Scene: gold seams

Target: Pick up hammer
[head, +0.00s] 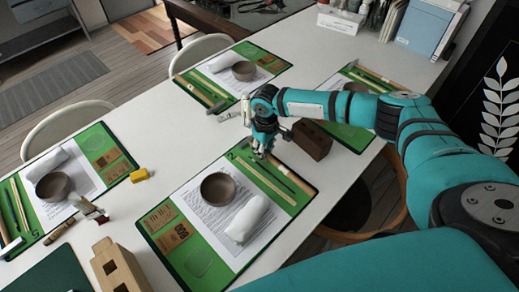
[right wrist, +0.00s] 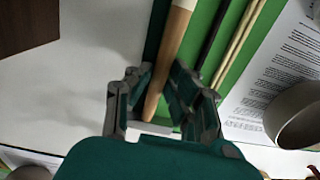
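In the right wrist view a wooden handle (right wrist: 171,55), pale at one end and brown lower down, lies along the green mat's edge; I take it for the hammer. A pale grey block (right wrist: 150,128), perhaps its head, shows at the lower end, partly hidden by my gripper. My right gripper (right wrist: 160,92) is open, with one finger on each side of the handle; I cannot tell if they touch it. In the head view my right gripper (head: 262,152) is over the far edge of the nearest mat and hides part of the tools. My left gripper is out of view.
A dark stick and thin pale sticks (right wrist: 240,40) lie right of the handle. A brown block (head: 312,139) stands beside my right gripper. The near mat bears a brown bowl (head: 218,189) and a white roll (head: 247,219). A yellow object (head: 139,175) lies further left.

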